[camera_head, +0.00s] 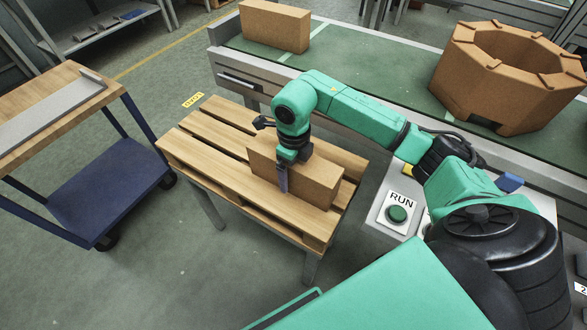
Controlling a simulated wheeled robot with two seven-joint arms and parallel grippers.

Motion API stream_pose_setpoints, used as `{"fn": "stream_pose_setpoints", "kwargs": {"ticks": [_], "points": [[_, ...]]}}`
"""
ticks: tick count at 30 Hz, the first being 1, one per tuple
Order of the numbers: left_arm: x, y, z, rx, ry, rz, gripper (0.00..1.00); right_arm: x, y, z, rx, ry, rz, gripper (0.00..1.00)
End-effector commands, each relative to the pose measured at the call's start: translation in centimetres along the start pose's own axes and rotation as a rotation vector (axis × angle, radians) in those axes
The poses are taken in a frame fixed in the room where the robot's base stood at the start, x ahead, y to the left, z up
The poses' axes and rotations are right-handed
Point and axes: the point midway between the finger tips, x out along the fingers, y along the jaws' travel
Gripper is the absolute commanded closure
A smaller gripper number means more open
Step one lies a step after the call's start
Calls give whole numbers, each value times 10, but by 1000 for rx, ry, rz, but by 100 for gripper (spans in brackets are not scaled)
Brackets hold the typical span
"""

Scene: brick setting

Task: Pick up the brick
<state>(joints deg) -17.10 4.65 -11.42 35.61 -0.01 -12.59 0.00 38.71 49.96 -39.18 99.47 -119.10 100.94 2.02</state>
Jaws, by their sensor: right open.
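A brown rectangular brick (315,184) lies on the slatted wooden pallet table (190,148) in the middle of the view. My right gripper (284,178) points down over the brick's left part. One finger shows in front of the brick's near face. The other finger is hidden, so I cannot tell whether the jaws straddle the brick. The right gripper is open. A second brown brick (274,27) rests on the green conveyor (365,75) at the back. My left gripper is not in view.
A brown octagonal ring of bricks (455,85) sits on the conveyor at the right. A control box with a green RUN button (397,214) stands right of the pallet table. A wood-topped blue trolley (100,185) stands at the left. Floor is clear between trolley and pallet table.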

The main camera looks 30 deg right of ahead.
Motion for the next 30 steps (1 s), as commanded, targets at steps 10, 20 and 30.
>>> {"fn": "stream_pose_setpoints", "kwargs": {"ticks": [10, 20, 30], "points": [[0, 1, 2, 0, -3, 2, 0, 1, 0, 0, -1, -2, 0, 57], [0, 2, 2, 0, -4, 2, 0, -1, 0, 1, -1, -6, 0, 100], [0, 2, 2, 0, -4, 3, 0, -24, -1, 2, -1, -9, -2, 100]]}}
